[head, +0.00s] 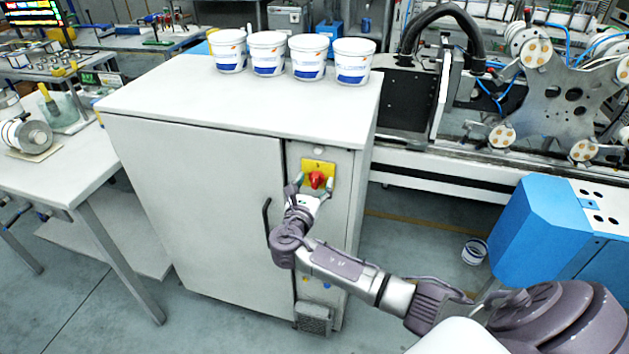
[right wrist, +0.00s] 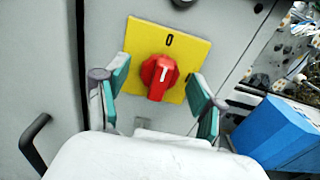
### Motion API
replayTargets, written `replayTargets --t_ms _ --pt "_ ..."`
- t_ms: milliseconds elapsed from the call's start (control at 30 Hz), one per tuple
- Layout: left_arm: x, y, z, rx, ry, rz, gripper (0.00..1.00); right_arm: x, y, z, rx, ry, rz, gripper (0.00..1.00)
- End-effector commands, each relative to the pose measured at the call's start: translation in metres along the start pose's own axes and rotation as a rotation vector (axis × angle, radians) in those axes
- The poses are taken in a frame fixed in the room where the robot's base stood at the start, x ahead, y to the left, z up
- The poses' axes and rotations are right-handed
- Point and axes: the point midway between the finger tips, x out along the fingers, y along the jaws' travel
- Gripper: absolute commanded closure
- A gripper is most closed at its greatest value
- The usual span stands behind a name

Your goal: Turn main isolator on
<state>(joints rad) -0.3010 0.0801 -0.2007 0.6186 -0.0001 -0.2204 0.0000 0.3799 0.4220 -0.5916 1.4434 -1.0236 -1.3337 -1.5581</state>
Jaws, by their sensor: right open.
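The main isolator is a red rotary knob (head: 317,180) on a yellow plate (head: 319,166) on the front of a grey-white cabinet. In the right wrist view the knob (right wrist: 160,76) carries a white mark pointing up toward the "0" printed on the yellow plate (right wrist: 141,42). My right gripper (head: 313,187) is at the knob in the head view. In the right wrist view its open fingers (right wrist: 161,86) stand on the left and right of the knob, apart from it. Whether the fingertips touch the plate I cannot tell. My left gripper is out of view.
The cabinet (head: 180,115) has several white tubs (head: 308,57) on top and a black door handle (head: 267,215) left of my right gripper. A blue machine housing (head: 540,230) stands to the right. A workbench (head: 65,175) is at the left.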

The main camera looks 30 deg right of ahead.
Motion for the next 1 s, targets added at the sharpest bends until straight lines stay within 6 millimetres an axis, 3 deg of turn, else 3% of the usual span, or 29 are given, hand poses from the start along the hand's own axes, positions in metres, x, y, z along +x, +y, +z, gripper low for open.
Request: replayTargets --t_ms 300,667,1000 --pt "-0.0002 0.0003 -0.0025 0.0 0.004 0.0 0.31 0.0024 -0.0002 -0.0001 0.0 0.0 0.0 0.34" --pt "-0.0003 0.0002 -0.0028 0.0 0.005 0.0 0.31 0.0022 -0.0003 -0.0002 0.0 0.0 0.0 0.91" --pt "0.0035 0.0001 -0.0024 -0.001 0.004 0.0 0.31 0.0021 -0.0006 -0.0014 0.059 0.0 -0.001 0.91"
